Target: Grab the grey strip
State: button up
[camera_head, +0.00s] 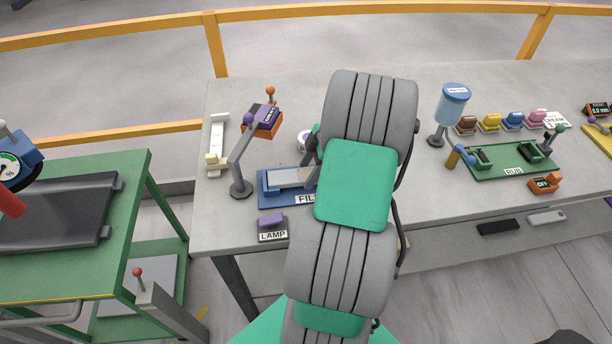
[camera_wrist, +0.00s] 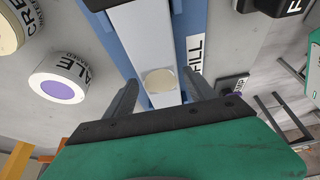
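The grey strip (camera_head: 290,177) lies on the blue stand marked FILL (camera_head: 268,199). In the wrist view the strip (camera_wrist: 150,40) runs down the picture between my fingers, with a round beige patch (camera_wrist: 161,80) on it. My gripper (camera_wrist: 160,77) is open, with one finger on each side of the strip and gaps showing beside it. I cannot tell how far the fingertips are above the stand. In the head view my arm hides most of my gripper and the right end of the strip.
A grey lamp post (camera_head: 241,165) stands just left of the blue stand. A purple LAMP switch (camera_head: 272,222) is in front. Round labelled pots, including one with a purple centre (camera_wrist: 58,90), are near my gripper.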

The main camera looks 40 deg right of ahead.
grip_shut()
dwell(0.5)
jog(key=shift+r, duration=0.1)
